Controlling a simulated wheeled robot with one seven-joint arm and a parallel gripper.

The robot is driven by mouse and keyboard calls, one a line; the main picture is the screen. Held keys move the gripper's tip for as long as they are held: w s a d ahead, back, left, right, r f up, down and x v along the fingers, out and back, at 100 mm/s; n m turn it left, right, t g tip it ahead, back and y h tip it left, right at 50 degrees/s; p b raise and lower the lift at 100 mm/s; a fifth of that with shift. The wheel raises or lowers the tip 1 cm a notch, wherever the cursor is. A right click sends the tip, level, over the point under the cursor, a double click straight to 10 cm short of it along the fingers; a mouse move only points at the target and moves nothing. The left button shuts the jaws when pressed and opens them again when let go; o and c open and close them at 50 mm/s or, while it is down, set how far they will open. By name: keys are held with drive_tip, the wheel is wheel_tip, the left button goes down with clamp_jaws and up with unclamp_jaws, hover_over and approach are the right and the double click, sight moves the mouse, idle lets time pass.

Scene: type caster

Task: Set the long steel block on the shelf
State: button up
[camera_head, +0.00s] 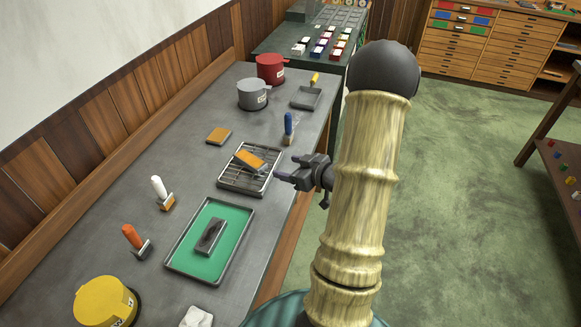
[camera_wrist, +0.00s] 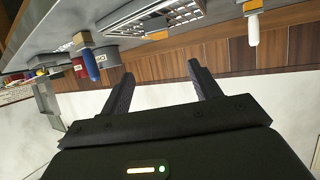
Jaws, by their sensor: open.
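A long dark steel block (camera_head: 211,236) lies flat in the green-lined tray (camera_head: 245,215) on the grey workbench. No shelf is plainly identifiable on the bench; a slatted metal rack (camera_head: 232,181) beyond the tray bears an orange-and-grey block (camera_head: 249,160). The rack also shows in the wrist view (camera_wrist: 150,15). My gripper (camera_head: 286,168) is open and empty, just right of the rack near the bench's right edge, apart from the steel block. Its two spread fingers also show in the wrist view (camera_wrist: 160,73). The steel block is not visible in the wrist view.
A white-handled tool (camera_head: 158,188), an orange-handled tool (camera_head: 131,237) and a blue-handled brush (camera_head: 288,124) stand on the bench. A yellow pot (camera_head: 104,302) is in front; grey (camera_head: 253,95) and red (camera_head: 270,67) pots are behind. A wall bounds the left side.

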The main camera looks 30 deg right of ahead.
drive_tip(key=a+r+m+g+h, duration=0.1)
drive_tip(key=a+r+g+h, duration=0.1)
drive_tip(key=a+g+h, duration=0.35)
drive_tip(key=s+a+r+m+g+y, duration=0.1)
drive_tip(key=s+a+g, duration=0.4)
drive_tip(key=s+a, duration=0.7)
drive_tip(key=a+r+m, duration=0.1)
drive_tip(key=a, duration=0.2)
drive_tip(key=shift+s+a+r+y, duration=0.2)
drive_tip(key=shift+s+r+y, duration=0.05)
drive_tip(key=shift+r+y, duration=0.1)
drive_tip(key=c, duration=0.5)
drive_tip(key=shift+w+d+f, duration=0.1)
drive_tip(key=shift+w+d, duration=0.05)
drive_tip(key=shift+c, duration=0.4)
